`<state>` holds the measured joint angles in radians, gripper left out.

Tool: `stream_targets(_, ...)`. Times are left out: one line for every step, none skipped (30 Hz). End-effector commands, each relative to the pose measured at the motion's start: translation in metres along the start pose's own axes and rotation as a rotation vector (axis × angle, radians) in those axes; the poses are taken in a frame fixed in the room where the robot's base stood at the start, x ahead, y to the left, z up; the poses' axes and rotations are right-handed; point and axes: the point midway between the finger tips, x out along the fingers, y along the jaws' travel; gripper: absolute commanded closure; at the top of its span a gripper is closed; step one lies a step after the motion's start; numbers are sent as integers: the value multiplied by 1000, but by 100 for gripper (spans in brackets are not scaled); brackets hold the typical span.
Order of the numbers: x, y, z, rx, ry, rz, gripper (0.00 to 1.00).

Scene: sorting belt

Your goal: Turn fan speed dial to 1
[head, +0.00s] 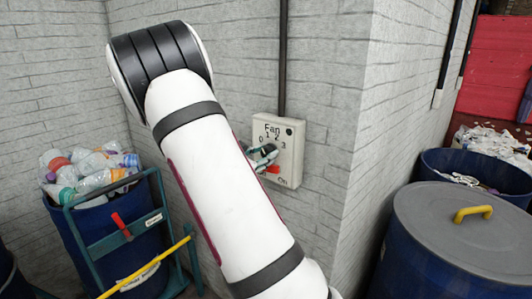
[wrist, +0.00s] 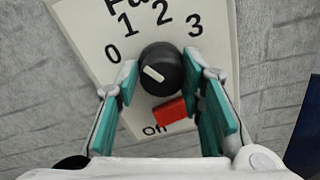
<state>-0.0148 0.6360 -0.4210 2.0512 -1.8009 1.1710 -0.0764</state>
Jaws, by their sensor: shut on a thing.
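The fan control panel (head: 290,150) is a pale plate on the brick wall, marked 0, 1, 2, 3. In the wrist view its fan speed dial (wrist: 172,62) is a round black knob. The dial's white mark slants toward the upper left, roughly toward the 0. My gripper (head: 262,155) is at the panel, with its teal-padded fingers (wrist: 155,88) on both sides of the dial, shut on it. A red switch (wrist: 169,111) sits just below the dial. In the head view the fingers hide most of the dial.
A blue bin (head: 75,235) full of plastic bottles stands at the left, beside a teal frame with a yellow bar. A lidded blue barrel (head: 450,235) is at the right. A dark conduit (head: 283,60) runs up from the panel. The wall corner is just right of the panel.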

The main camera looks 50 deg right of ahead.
Motion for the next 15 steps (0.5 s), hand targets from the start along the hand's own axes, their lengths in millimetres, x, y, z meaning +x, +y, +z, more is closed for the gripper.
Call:
stream_targets(3,-5,4,30,-4,-9,93)
stream_targets(3,-5,4,48,-3,-9,93)
stream_targets(3,-5,3,71,-2,-9,93)
stream_targets(3,-5,3,88,-2,-9,93)
stream_targets(3,-5,3,102,-1,-9,93)
stream_targets(3,-5,3,122,-1,-9,93)
stream_targets(3,-5,3,133,0,-9,93)
stream_targets(3,-5,3,146,0,-9,93)
stream_targets(3,-5,3,159,1,-9,93)
stream_targets(3,-5,3,169,1,-9,93)
stream_targets(3,-5,2,178,1,-9,93)
stream_targets(3,-5,2,186,1,-10,93)
stream_targets(3,-5,2,192,1,-10,93)
stream_targets(3,-5,2,197,2,-10,93)
stream_targets(3,-5,2,202,2,-10,93)
